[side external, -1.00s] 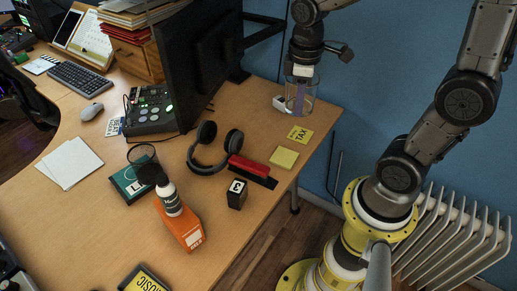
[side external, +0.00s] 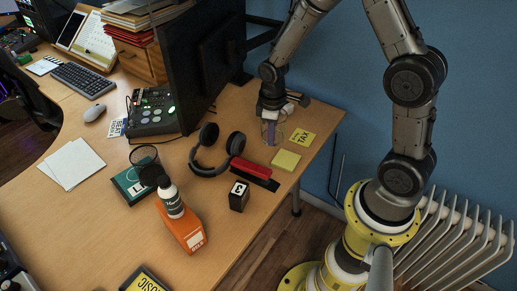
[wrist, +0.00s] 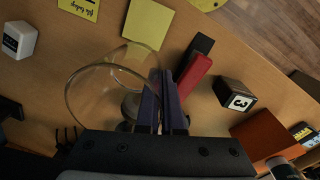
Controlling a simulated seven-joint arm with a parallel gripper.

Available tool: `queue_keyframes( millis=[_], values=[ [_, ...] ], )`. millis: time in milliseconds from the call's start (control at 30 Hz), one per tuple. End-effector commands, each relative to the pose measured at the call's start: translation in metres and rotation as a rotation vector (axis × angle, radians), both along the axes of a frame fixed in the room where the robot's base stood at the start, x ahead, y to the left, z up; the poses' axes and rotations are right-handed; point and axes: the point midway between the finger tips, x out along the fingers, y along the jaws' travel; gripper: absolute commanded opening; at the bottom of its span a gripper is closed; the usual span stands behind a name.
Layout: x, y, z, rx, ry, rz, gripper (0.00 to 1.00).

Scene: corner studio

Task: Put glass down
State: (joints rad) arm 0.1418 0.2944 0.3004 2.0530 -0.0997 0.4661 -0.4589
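A clear glass (side external: 281,131) is in my gripper (side external: 271,140), near the right edge of the desk, right of the black headphones. In the wrist view the fingers (wrist: 161,78) are closed on one wall of the glass, and its round rim (wrist: 72,82) shows to their left. The glass looks roughly upright and low over the desk. I cannot tell whether its base touches the wood.
Close by are the headphones (side external: 211,164), a yellow TAX note (side external: 302,137), a yellow pad (side external: 285,160), a red stapler-like object (side external: 251,167) and a black number box (side external: 238,196). A monitor (side external: 180,70) stands behind left.

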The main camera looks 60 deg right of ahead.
Motion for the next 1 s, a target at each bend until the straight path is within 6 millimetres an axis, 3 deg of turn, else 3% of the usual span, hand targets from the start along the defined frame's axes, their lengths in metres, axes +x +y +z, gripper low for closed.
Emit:
queue_keyframes(
  millis=[200,333,567,800,1000],
  values=[
    [0.030,-0.005,-0.036,0.000,0.002,0.000,0.00],
    [0.042,-0.007,-0.049,0.000,0.000,0.000,0.00],
    [0.050,-0.009,-0.059,0.000,0.000,0.000,0.00],
    [0.051,-0.009,-0.089,0.001,-0.002,0.000,0.00],
    [0.052,-0.009,-0.090,0.001,-0.004,0.000,0.00]
  ],
)
